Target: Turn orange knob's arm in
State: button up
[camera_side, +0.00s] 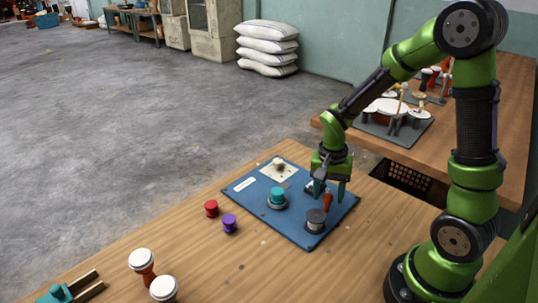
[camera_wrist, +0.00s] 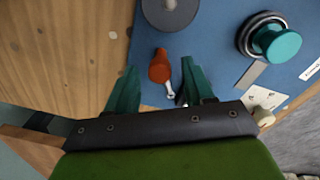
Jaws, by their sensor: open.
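The orange knob (camera_wrist: 160,66) stands on the blue board (camera_wrist: 205,30) in the wrist view. A short silvery rod (camera_wrist: 170,93) shows just below it, towards my gripper. My gripper (camera_wrist: 156,82) is open, with one green finger to the left of the knob and one to the right. Neither finger clearly touches the knob. In the side view the orange knob (camera_side: 327,201) shows beside the fingers of my gripper (camera_side: 330,191), which are low over the right part of the blue board (camera_side: 262,212). The base of the knob is partly hidden there.
A grey cylinder (camera_side: 315,221) stands near the knob on the board. A teal knob (camera_side: 277,195) and a white plate with a pale knob (camera_side: 279,163) are farther left. Red (camera_side: 211,208) and purple (camera_side: 229,223) pieces lie on the wooden table.

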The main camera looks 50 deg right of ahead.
jog(key=shift+c, duration=0.2)
grip_shut()
dwell(0.3)
jog(key=n, duration=0.3)
jog(key=shift+n, duration=0.4)
jog(key=n, duration=0.4)
jog(key=shift+n, duration=0.3)
jog(key=n, duration=0.3)
jog(key=shift+n, duration=0.3)
jog(key=shift+n+t, duration=0.3)
jog(key=shift+n, duration=1.6)
